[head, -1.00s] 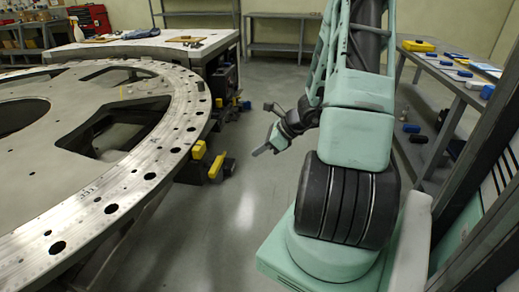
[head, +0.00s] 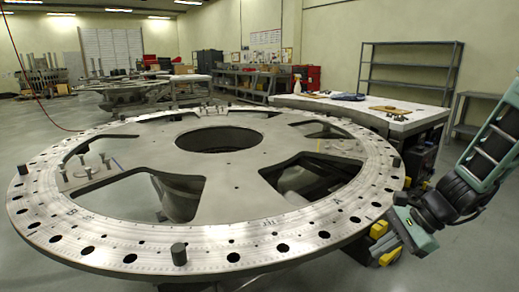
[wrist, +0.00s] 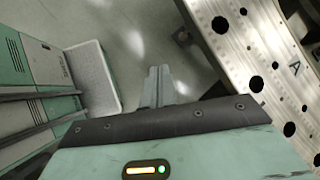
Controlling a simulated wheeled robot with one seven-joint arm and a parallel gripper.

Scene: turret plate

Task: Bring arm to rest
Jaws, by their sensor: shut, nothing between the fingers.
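My gripper (wrist: 158,75) shows in the wrist view with its two grey fingers together and nothing between them. Bare grey floor lies beyond the fingertips. In the head view my arm hangs at the right edge, and the green gripper body (head: 412,233) is low beside the right rim of the turret plate (head: 215,236). The fingertips are hard to make out in that view. The plate is a large round metal ring with holes and spokes. Its rim also shows at the upper right of the wrist view (wrist: 238,55).
Yellow blocks (head: 383,246) sit under the plate's right rim, close to my gripper. Several bolts (head: 85,170) stand on the plate at left. A white-topped workbench (head: 400,122) and an empty shelf rack (head: 410,70) stand behind. Open floor lies at left.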

